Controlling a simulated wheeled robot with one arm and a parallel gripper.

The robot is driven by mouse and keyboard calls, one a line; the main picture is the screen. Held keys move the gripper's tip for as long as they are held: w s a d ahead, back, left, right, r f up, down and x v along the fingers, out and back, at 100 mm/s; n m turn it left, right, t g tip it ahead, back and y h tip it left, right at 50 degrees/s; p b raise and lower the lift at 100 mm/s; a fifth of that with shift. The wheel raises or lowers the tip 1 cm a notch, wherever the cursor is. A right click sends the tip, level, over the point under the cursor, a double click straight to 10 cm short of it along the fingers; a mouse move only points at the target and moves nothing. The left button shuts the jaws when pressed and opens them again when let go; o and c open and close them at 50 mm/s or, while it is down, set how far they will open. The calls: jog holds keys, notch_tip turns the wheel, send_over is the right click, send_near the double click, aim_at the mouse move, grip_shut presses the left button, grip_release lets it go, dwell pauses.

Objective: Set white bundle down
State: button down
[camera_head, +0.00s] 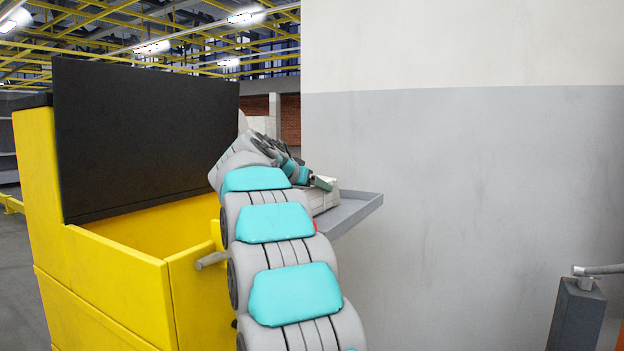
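The white bundle (327,200) shows only in part, behind the end of my arm. It appears to lie on a grey tray (358,212) beside the wall, though its underside is hidden. My gripper (320,183) is at the upper part of the bundle, close to it or touching it; I cannot tell which. The fingers are small and partly hidden by my wrist, so I cannot see whether they are open or shut on the bundle.
A yellow bin (110,275) with a raised black panel (145,135) stands at left. A large grey and white wall (470,180) rises behind the tray on the right. A dark post (577,312) with a metal handle stands at lower right. The tray's right end looks bare.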

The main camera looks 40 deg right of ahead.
jog(key=shift+f, duration=0.15)
dwell(0.3)
grip_release()
jog(key=shift+a, duration=0.15)
jog(key=b+v, duration=0.1)
jog(key=v, duration=1.1)
jog(key=shift+s, duration=0.1)
